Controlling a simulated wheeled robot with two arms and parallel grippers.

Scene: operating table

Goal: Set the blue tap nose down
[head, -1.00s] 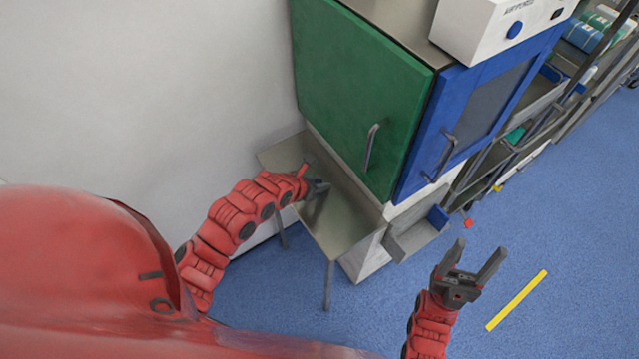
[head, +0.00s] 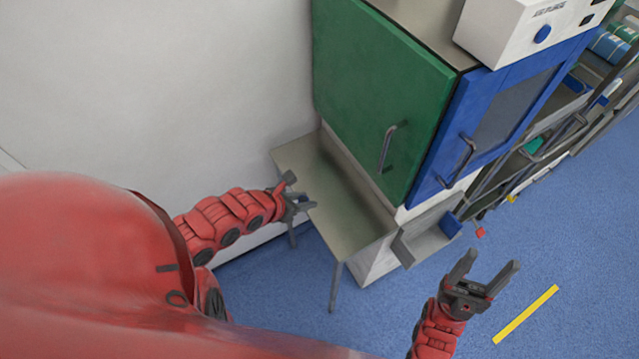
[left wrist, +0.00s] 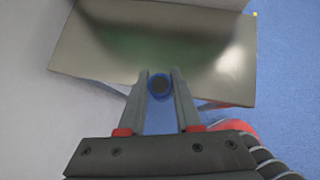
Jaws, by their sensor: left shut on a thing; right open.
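The blue tap shows in the left wrist view as a blue ring with a dark round centre (left wrist: 160,86), seen end-on between the fingertips. My left gripper (head: 301,201) is shut on it; it also shows in the left wrist view (left wrist: 161,76). In the head view it is at the near left edge of the small metal table (head: 350,215), and I cannot make out the tap there. The table top also shows in the left wrist view (left wrist: 215,75), bare, beyond the fingertips. My right gripper (head: 487,268) is open and empty over the floor at right.
A green-doored cabinet (head: 380,90) and a blue-doored cabinet (head: 490,120) stand behind the table, with a white device (head: 520,30) on top. A small blue box (head: 450,225) is right of the table. Blue floor (head: 570,220) is open at right. A white wall (head: 180,80) is at left.

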